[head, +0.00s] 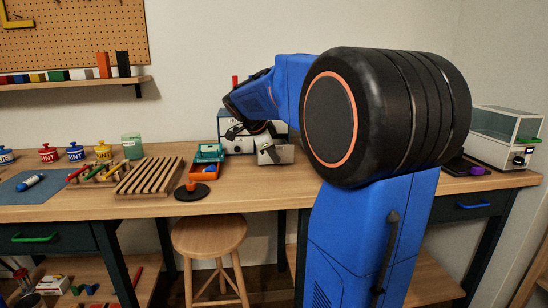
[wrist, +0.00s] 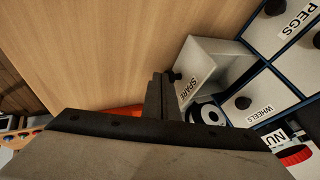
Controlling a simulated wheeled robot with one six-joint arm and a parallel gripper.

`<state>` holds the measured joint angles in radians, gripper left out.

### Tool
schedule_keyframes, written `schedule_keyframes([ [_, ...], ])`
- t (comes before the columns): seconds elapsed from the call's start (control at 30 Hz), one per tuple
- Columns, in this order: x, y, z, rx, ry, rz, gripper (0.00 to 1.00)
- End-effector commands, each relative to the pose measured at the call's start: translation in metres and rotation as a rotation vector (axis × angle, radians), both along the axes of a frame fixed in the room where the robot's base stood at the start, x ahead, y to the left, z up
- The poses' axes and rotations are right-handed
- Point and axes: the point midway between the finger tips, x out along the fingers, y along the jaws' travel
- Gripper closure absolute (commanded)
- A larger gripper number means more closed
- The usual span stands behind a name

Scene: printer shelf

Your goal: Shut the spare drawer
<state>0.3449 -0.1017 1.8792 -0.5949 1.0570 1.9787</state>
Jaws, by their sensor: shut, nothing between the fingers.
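The spare drawer (wrist: 222,58) is pulled out from its small cabinet in the wrist view. Its pale front carries a SPARE label and a dark round knob (wrist: 171,76). In the head view the open drawer (head: 276,154) sticks out at the cabinet's front. My gripper (wrist: 160,78) is shut and empty, its fingertips close beside the knob on the outer side of the front. I cannot tell whether they touch it. In the head view my gripper (head: 236,131) is partly hidden by my wrist.
The cabinet (wrist: 290,75) has other drawers, marked PEGS and WHEELS, which look closed. An orange tray with a teal box (head: 206,160) stands left of the drawer. A slatted wooden rack (head: 150,176) and a stool (head: 209,235) are farther left. Bare tabletop (wrist: 110,45) lies before the drawer.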

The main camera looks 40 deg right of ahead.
Motion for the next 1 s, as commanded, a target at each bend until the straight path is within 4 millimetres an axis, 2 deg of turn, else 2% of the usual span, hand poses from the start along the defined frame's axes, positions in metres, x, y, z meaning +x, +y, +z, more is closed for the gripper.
schedule_keyframes([
  [0.17,0.002,-0.001,0.0,0.0,0.0,0.0,1.0],
  [0.27,0.01,-0.006,0.0,0.001,0.001,0.0,1.0],
  [0.8,0.09,-0.06,0.0,0.001,0.0,-0.001,1.0],
  [1.0,0.109,-0.073,0.0,0.0,0.0,0.0,1.0],
])
